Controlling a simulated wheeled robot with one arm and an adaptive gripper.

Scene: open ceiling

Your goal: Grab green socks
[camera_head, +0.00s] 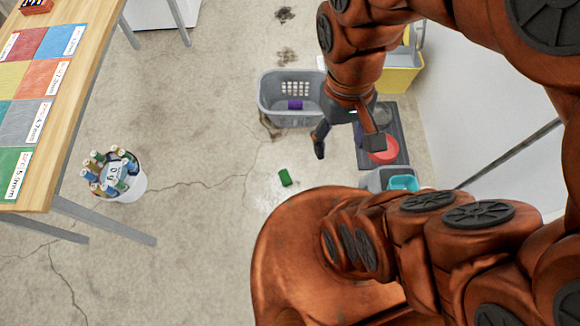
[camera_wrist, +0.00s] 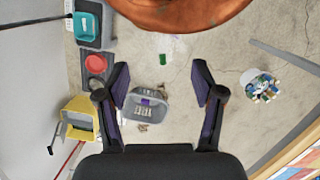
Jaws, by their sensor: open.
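A small green bundle (camera_head: 285,177), which looks like the green socks, lies on the concrete floor. It also shows small near the top middle of the wrist view (camera_wrist: 162,59). My gripper (camera_head: 348,143) hangs above the floor, to the right of and above the bundle in the head view. In the wrist view its two fingers (camera_wrist: 161,90) are spread wide with nothing between them, and the green bundle lies beyond the fingertips. The gripper is apart from it.
A grey laundry basket (camera_head: 268,103) holds a purple item (camera_head: 295,104). A dark tray with a red bowl (camera_head: 383,150) and a yellow bucket (camera_head: 400,78) stand by the right wall. A spool bucket (camera_head: 128,183) and wooden table (camera_head: 48,150) are left. Floor around the bundle is clear.

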